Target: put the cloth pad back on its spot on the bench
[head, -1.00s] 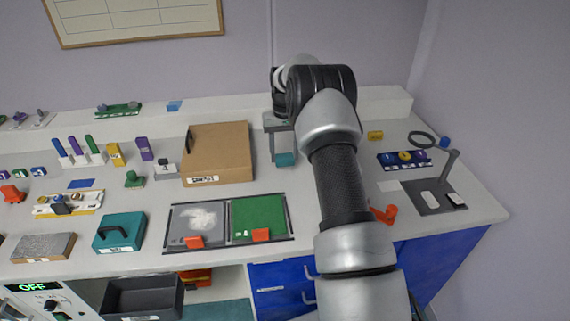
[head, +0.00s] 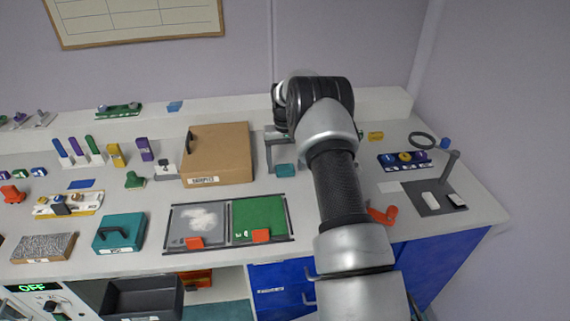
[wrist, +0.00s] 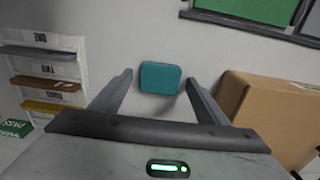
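The cloth pad is a small teal block with rounded corners, on the bench (head: 330,260) just right of the cardboard box in the head view (head: 285,170). In the wrist view the pad (wrist: 160,78) sits between and just beyond my fingertips, with a narrow gap on each side. My gripper (wrist: 160,82) is open and points down at the pad. In the head view my arm hides part of my gripper (head: 282,160). No marked spot shows under the pad.
The cardboard box (wrist: 265,115) stands close beside my right finger in the wrist view. A labelled rack (wrist: 45,70) is at left. The dark-framed trays (head: 200,246) lie nearer the bench front. Bare bench surrounds the pad.

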